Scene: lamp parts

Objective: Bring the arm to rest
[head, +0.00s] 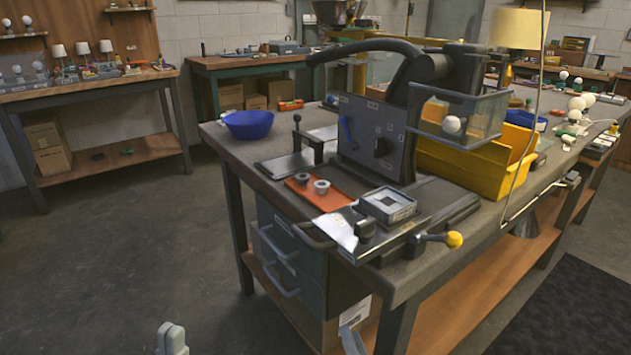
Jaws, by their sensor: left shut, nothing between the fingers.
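My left gripper (172,338) shows at the bottom edge, left of centre, over bare floor. Its fingers are together with nothing between them. My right gripper (352,338) is only partly in view at the bottom edge, in front of the workbench's lower part. Its opening cannot be made out. Both are apart from the workbench top (225,140). On the bench stands a dark press machine (375,140) with a curved black arm (365,45) on top. A lever with a yellow knob (454,239) sticks out at its front.
An orange tray (325,198) with two small grey rings, a blue bowl (248,124) and a yellow bin (465,165) are on the bench. Grey drawers with handles (280,250) stand below it. The floor (100,250) at left is clear.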

